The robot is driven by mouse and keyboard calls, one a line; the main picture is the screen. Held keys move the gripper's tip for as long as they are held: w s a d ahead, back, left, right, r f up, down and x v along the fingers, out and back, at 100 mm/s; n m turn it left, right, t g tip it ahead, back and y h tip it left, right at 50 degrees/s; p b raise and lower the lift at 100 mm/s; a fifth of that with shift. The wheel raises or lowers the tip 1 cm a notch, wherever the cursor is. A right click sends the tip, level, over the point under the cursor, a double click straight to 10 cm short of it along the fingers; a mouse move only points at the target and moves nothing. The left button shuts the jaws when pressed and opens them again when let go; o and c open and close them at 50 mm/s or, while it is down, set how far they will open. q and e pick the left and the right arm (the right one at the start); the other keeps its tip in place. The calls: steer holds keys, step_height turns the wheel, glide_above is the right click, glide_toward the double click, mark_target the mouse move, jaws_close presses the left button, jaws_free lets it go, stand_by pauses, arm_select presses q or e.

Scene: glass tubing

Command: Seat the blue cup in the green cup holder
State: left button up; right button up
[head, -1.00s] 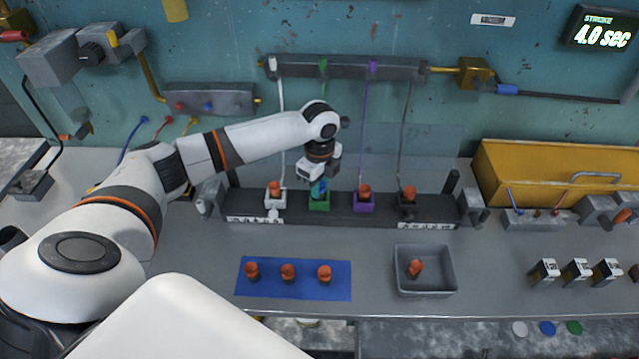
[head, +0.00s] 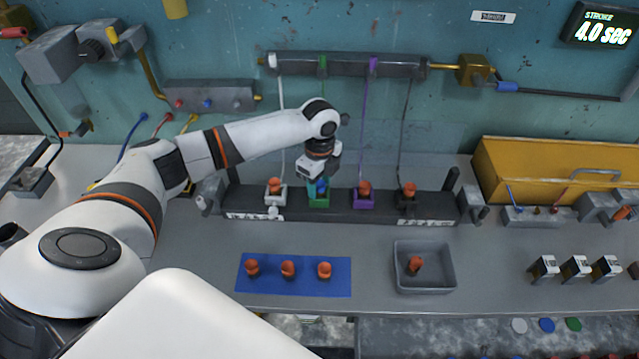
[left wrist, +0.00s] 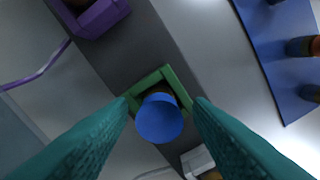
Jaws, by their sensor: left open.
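The blue cup (left wrist: 160,118) stands in the opening of the green cup holder (left wrist: 168,76) in the left wrist view, its round end toward the camera. Whether it sits fully down cannot be told. In the head view the blue cup (head: 321,186) shows just under my left gripper, above the green holder (head: 319,201). My left gripper (left wrist: 160,103) is open, with one teal finger on each side of the cup and a small gap visible on both sides. My right gripper is not in view.
White (head: 275,198), purple (head: 364,203) and dark holders, each with an orange-topped piece, share the dark rack (head: 340,210). A blue mat (head: 295,290) with orange-topped pieces and a grey bin (head: 424,284) lie in front. Thin tubes rise behind the rack.

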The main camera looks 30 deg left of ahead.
mark_target(319, 184)
arm_select(q)
step_height(319, 184, up, 12)
steer(key=b, duration=0.2)
steer(key=shift+f, duration=0.2)
stand_by(0.4)
